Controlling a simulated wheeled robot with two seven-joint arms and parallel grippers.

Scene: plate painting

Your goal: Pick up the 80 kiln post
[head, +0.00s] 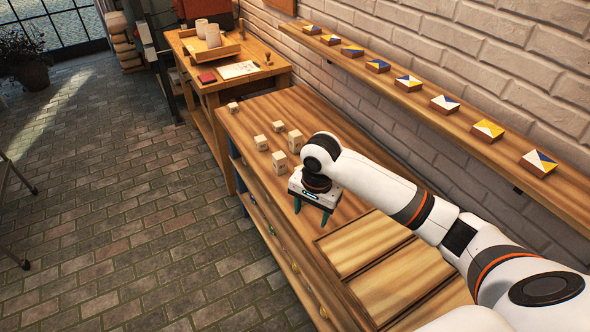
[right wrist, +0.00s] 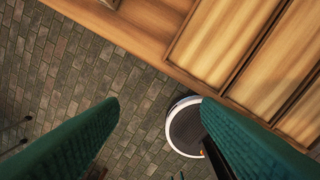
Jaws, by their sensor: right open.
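Several pale wooden blocks with small dark markings stand on the far half of the wooden bench in the head view. They include a small far one (head: 232,107), a middle one (head: 261,142), a back one (head: 279,126), a tall right one (head: 295,139) and a near one (head: 279,161). The markings are too small to read, so I cannot tell which is the 80 kiln post. My right gripper (head: 311,212) is open and empty, pointing down just nearer than the blocks. Its green fingers (right wrist: 158,108) are spread in the right wrist view. My left gripper is not in view.
The bench (head: 250,110) has recessed panels (head: 362,243) at its near end. A wall shelf (head: 385,90) holds several painted tiles. A second table (head: 222,85) with a tray and cups stands beyond. Brick floor lies to the left.

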